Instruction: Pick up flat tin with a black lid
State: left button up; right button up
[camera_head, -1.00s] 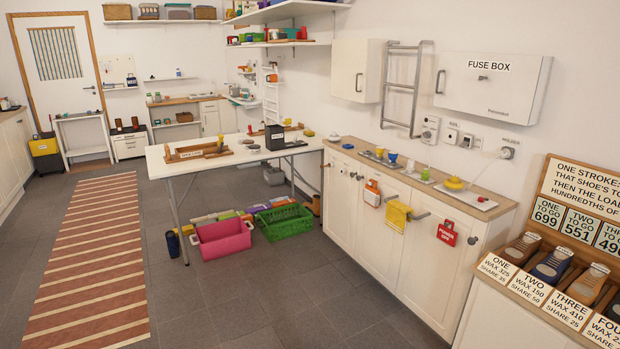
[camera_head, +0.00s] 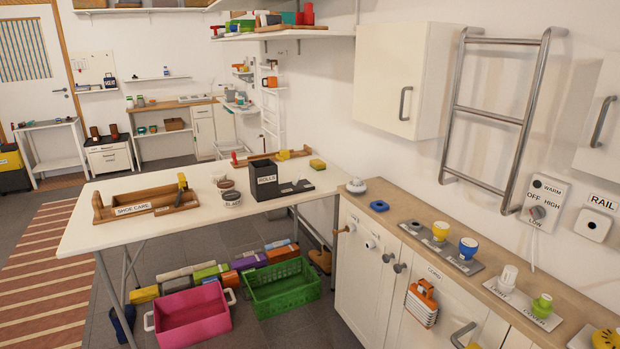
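Two small round flat tins stand close together near the middle of the white table (camera_head: 120,229). The nearer tin (camera_head: 231,198) has a dark, blackish lid and a pale label that is too small to read surely. The tin behind it (camera_head: 225,186) looks brownish on top. Both are left of a dark box labelled ROLLS (camera_head: 264,183). Neither of my grippers is in view.
A wooden SHOE CARE tray (camera_head: 133,210) lies left of the tins. The table's front edge is clear. A pink crate (camera_head: 192,318) and a green crate (camera_head: 282,290) sit on the floor below. A cabinet counter (camera_head: 408,213) with several knobs runs along the right.

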aim_at(231, 199)
jog(key=i+l+u, duration=0.1)
jog(key=i+u, duration=0.15)
jog(key=i, duration=0.25)
jog(key=i+l+u, duration=0.25)
jog(key=i, duration=0.25)
jog(key=i+l+u, duration=0.15)
jog(key=i+u, duration=0.15)
jog(key=i, duration=0.15)
jog(key=i+l+u, duration=0.25)
jog(key=i+l, duration=0.15)
